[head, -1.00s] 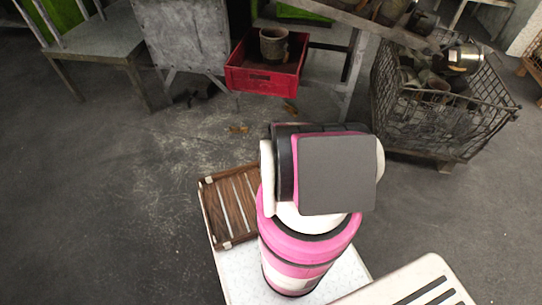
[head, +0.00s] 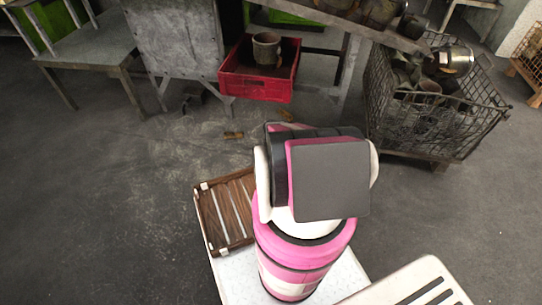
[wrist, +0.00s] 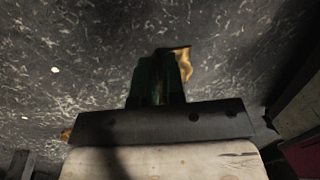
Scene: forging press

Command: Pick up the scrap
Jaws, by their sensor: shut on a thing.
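In the wrist view, my gripper (wrist: 159,78) shows as dark green fingers standing up beyond a dark bar, with the floor behind them. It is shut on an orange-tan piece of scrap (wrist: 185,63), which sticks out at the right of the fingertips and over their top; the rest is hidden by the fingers. In the head view my own arm hides the gripper and the held piece. Two small orange-brown pieces, a scrap on the floor (head: 234,135) and another near the red crate (head: 287,115), lie ahead of my arm.
A red crate (head: 256,88) holds a metal cup (head: 267,48), under a metal table. A wire basket (head: 437,122) full of metal parts stands at the right. A slatted wooden crate (head: 226,210) sits on my base. The floor at left is open.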

